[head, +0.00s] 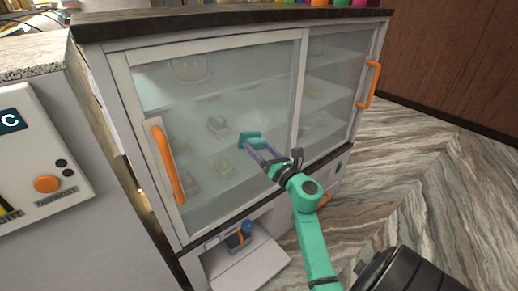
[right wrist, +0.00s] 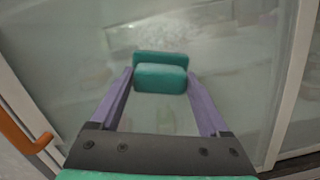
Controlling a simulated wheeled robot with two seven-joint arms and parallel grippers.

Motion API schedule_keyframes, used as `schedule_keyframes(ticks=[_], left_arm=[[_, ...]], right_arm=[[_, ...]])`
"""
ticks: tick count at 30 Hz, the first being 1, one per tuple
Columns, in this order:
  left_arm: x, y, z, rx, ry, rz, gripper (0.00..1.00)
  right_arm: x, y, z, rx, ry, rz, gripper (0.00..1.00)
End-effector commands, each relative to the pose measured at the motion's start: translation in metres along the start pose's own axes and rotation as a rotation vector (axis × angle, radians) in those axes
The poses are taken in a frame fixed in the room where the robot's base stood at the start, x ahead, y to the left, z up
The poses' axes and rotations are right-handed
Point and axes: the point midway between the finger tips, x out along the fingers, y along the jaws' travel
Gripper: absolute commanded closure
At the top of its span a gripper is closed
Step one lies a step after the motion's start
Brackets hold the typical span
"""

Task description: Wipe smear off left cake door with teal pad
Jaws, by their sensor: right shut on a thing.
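The left cake door (head: 215,75) is a pale-framed glass panel with an orange handle (head: 167,165) on its left side. My right gripper (head: 258,149) is shut on the teal pad (head: 249,139) in front of this glass. The right wrist view shows the pad (right wrist: 160,76) between the purple fingers (right wrist: 160,84), its broad face towards the glass. I cannot tell whether it touches the glass. A pale mottled smear (right wrist: 150,40) shows on the glass just beyond the pad in the right wrist view. In the head view the smear is hard to pick out. My left gripper is out of view.
The right cake door (head: 335,80) has its own orange handle (head: 369,85). Blurred cakes on shelves show behind the glass. A white machine with an orange knob (head: 47,184) stands at left. An open tray (head: 250,262) juts out low below the doors. Marbled floor (head: 430,180) is clear at right.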

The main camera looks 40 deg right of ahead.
Motion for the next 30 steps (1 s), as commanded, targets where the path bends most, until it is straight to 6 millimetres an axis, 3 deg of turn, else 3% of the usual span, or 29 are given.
schedule_keyframes(ticks=[2, 8, 15, 20, 27, 30], left_arm=[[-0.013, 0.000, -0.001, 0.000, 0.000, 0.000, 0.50], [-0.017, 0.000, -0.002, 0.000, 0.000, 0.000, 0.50], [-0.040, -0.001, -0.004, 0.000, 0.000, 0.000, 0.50], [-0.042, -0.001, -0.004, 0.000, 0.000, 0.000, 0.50], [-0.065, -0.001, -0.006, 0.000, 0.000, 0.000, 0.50], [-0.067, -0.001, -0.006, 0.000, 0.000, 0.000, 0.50]], right_arm=[[0.001, 0.004, 0.014, -0.001, 0.000, 0.001, 0.66], [0.002, 0.006, 0.019, 0.001, 0.000, 0.001, 0.66], [0.007, 0.015, 0.044, -0.001, 0.001, 0.001, 0.66], [0.008, 0.015, 0.046, 0.000, 0.000, 0.001, 0.66], [0.013, 0.024, 0.073, -0.001, -0.002, 0.002, 0.66], [0.014, 0.025, 0.075, 0.000, -0.002, 0.002, 0.66]])
